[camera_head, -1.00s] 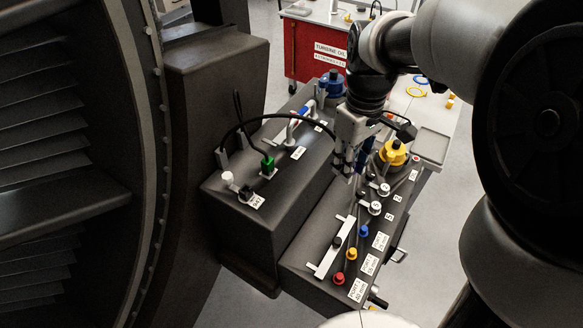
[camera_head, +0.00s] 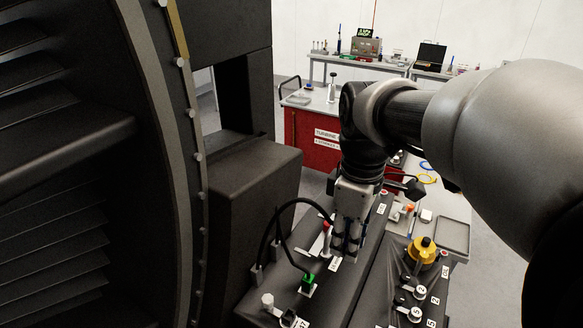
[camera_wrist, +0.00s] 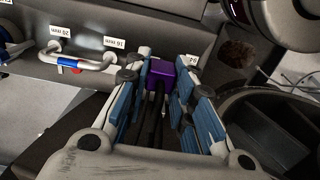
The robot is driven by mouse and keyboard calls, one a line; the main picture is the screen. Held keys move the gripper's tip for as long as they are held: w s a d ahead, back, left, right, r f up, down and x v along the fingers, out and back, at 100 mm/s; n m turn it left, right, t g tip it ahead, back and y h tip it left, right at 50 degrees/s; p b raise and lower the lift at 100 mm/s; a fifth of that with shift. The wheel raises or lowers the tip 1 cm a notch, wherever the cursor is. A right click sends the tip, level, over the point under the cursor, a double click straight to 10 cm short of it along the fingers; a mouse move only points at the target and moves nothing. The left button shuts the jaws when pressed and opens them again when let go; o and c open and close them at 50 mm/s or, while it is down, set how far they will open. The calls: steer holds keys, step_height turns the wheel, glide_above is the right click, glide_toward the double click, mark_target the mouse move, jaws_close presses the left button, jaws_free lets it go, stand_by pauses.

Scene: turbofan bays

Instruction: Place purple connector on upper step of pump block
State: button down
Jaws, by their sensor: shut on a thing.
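The purple connector (camera_wrist: 160,74) is between the blue-padded fingers of my gripper (camera_head: 346,244) in the wrist view, with dark strands trailing below it. In the head view the fingers hide the connector. The pump block is dark and stepped; its upper step (camera_head: 338,291) is on the left and its lower step (camera_head: 376,307) on the right. My gripper points down over the upper step, beside a small white label and to the right of a red-and-white fitting (camera_head: 326,232). I cannot tell whether the connector touches the surface.
On the upper step stand a green connector (camera_head: 308,283), a white peg (camera_head: 267,301) and looping black cables (camera_head: 283,213). A yellow knob (camera_head: 423,249) and white numbered knobs (camera_head: 418,292) stand on the lower step. A red cart (camera_head: 310,145) is behind. The turbofan casing (camera_head: 160,150) bounds the left.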

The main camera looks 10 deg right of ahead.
steer(key=f, duration=0.4)
steer(key=f+b, duration=0.1)
steer(key=f, duration=0.3)
steer(key=f+b, duration=0.1)
steer(key=f, duration=0.4)
steer(key=shift+s+d+f, duration=0.1)
steer(key=shift+s+d, duration=0.05)
steer(key=shift+d, duration=0.1)
steer(key=shift+f+b, duration=0.35)
steer(key=shift+f, duration=1.9)
steer(key=shift+f, duration=0.15)
steer(key=c, duration=1.4)
jaws_free()
steer(key=shift+o, duration=0.2)
